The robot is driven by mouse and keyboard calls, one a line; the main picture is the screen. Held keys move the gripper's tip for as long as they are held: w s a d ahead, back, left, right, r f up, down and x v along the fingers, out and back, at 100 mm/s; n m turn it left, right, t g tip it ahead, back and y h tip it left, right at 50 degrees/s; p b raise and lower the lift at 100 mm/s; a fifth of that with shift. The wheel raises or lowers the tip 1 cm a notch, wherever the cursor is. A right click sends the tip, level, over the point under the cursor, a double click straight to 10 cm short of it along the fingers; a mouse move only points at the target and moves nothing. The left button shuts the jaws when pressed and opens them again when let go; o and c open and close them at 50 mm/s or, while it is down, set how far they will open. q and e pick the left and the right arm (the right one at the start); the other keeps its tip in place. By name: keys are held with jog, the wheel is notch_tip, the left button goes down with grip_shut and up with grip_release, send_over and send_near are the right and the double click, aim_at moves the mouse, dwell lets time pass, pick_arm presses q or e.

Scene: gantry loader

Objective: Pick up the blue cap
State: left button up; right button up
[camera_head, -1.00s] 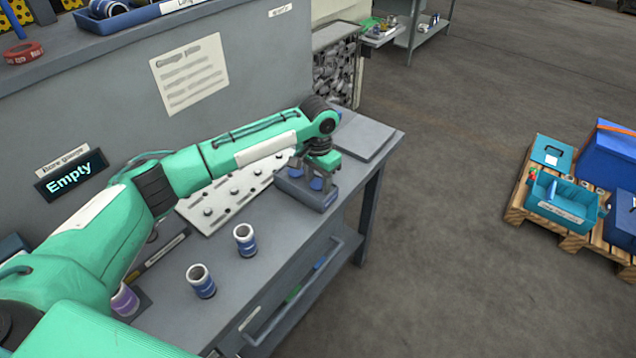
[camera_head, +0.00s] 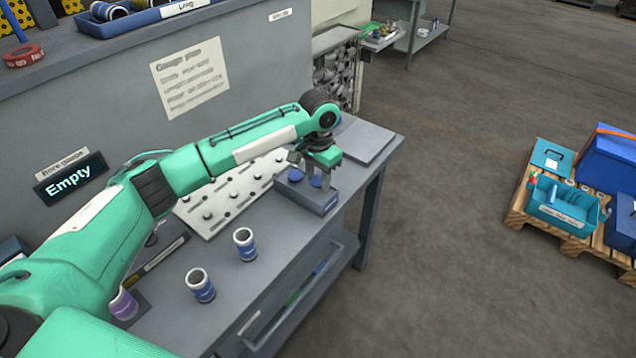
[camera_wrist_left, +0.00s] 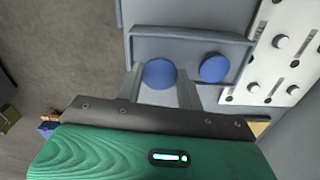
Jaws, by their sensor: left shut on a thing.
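Two round blue caps belong to a grey-blue tray (camera_head: 322,206) at the right end of the bench. My left gripper (camera_head: 320,180) points down over this tray and is shut on one blue cap (camera_wrist_left: 160,73), the one farther from the perforated plate. In the left wrist view this cap sits between the two fingers. I cannot tell whether it is clear of the tray floor. The other blue cap (camera_wrist_left: 214,68) lies in the tray beside it, apart from the fingers; it also shows in the head view (camera_head: 295,175). My right gripper is not in view.
A pale perforated plate (camera_head: 222,205) with pegs lies left of the tray. Two blue-and-white cylinders (camera_head: 245,244) stand on the front of the bench, and a purple one (camera_head: 123,304) near my arm. A flat grey plate (camera_head: 362,140) lies behind. An "Empty" display (camera_head: 70,178) is on the wall.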

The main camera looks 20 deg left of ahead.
pick_arm(q)
notch_tip(320, 180, up, 12)
jog(key=b, duration=0.2)
notch_tip(320, 180, up, 6)
jog(key=f, duration=0.1)
send_over(318, 180)
jog(key=shift+r, duration=0.3)
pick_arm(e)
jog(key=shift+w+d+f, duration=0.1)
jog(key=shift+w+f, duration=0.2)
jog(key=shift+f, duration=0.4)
pick_arm(q)
jog(key=shift+p, duration=0.3)
notch_tip(318, 180, up, 4)
jog(key=p, duration=0.6)
jog(key=shift+r, duration=0.25)
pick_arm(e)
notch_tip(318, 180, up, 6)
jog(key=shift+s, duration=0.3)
